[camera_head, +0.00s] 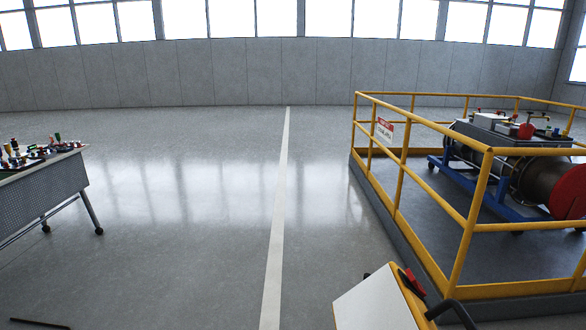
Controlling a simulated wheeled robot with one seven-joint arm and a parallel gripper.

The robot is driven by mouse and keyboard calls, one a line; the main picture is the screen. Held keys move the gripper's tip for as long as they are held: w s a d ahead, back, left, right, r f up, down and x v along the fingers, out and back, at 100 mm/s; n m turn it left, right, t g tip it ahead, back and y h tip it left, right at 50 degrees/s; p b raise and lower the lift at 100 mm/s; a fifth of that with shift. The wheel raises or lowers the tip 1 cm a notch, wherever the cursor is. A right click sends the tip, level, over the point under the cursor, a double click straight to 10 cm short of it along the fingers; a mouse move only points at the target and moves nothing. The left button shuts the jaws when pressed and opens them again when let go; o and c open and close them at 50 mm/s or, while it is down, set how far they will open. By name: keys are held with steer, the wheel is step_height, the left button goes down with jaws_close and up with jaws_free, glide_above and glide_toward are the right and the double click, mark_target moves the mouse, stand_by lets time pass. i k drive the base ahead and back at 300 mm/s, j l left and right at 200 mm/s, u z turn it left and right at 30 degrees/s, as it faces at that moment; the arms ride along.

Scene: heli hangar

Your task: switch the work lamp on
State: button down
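I cannot make out a work lamp or its switch for certain. A white and yellow box-like thing (375,303) stands at the bottom edge, right of the floor line and close to me. It has a red and black part on top and a black curved bar on its right. Its lower part is cut off by the frame, and I cannot tell what it is. My gripper is not in view.
A yellow railing (403,165) with a red and white sign (384,131) encloses an engine (510,150) on a blue stand at right. A table (45,195) with several small items stands at left. A dark bar (40,323) lies bottom left. The middle floor is clear.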

mark_target(419, 287)
steer(key=i+l, duration=0.1)
steer(key=l, duration=0.8)
steer(key=i+l, duration=0.15)
steer(key=l, duration=0.3)
steer(key=u, duration=0.05)
